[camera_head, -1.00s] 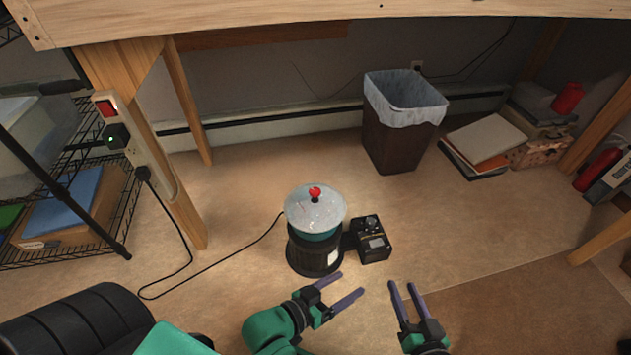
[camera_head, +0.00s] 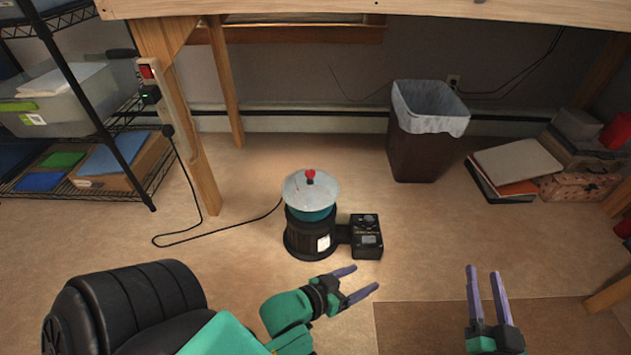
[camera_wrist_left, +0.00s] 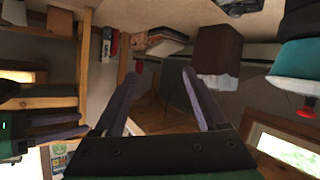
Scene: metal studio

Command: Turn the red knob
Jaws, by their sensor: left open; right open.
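The red knob (camera_head: 310,174) sits on top of the pale domed lid (camera_head: 313,190) of a round machine with a teal bowl and a dark base (camera_head: 299,237). A black control box (camera_head: 366,237) is attached at its right. The red knob also shows in the left wrist view (camera_wrist_left: 305,113), upside down at the right edge. My left gripper (camera_head: 364,279) is open and empty, below and right of the machine and apart from it. My right gripper (camera_head: 484,272) is open and empty, further right. Nothing hides the knob in the head view.
A dark bin with a white liner (camera_head: 424,150) stands behind and right. A wooden table edge (camera_head: 330,7) crosses the top, with a leg (camera_head: 189,140) at left carrying a power strip. A wire shelf (camera_head: 95,130) stands at far left. The floor around the machine is mostly clear.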

